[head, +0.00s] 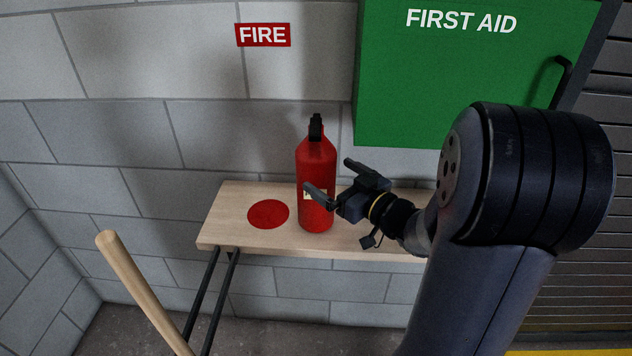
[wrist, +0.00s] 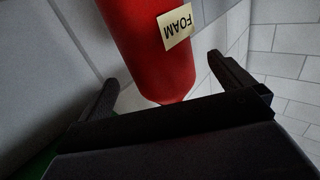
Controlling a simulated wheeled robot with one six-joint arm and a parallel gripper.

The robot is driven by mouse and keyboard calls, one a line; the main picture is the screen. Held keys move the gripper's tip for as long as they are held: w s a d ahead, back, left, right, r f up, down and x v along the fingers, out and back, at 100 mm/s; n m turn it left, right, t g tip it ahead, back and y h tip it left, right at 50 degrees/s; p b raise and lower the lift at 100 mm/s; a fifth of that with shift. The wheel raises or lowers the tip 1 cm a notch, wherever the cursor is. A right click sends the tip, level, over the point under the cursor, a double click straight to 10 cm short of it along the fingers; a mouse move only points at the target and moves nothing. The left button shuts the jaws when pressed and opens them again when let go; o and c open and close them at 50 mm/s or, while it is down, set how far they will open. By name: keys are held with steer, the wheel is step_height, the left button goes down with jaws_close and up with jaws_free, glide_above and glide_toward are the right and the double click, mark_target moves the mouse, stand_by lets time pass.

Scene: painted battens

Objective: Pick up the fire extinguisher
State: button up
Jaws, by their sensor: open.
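The red fire extinguisher (head: 316,165) stands upright on a pale wooden shelf (head: 230,230), with a black valve head and a cream label. In the wrist view the extinguisher (wrist: 150,50) shows upside down with its "FOAM" label, between and beyond the two fingers. My gripper (head: 335,178) is open at the extinguisher's right side, at about mid-body height. One finger overlaps the extinguisher's front in the head view; the other is behind and to its right. The gripper also shows in the wrist view (wrist: 162,80). I cannot tell whether a finger touches the extinguisher.
A red disc (head: 268,214) marks the shelf left of the extinguisher. A green first aid cabinet (head: 450,90) hangs on the block wall above right, and a "FIRE" sign (head: 263,35) is above. A wooden handle (head: 140,285) leans at front left. Dark brackets (head: 213,290) support the shelf.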

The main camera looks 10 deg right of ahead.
steer(key=shift+p+x, duration=0.45)
steer(key=shift+x, duration=2.6)
steer(key=shift+c, duration=0.2)
steer(key=c, duration=1.9)
steer(key=shift+r, duration=0.1)
steer(key=shift+c, duration=0.3)
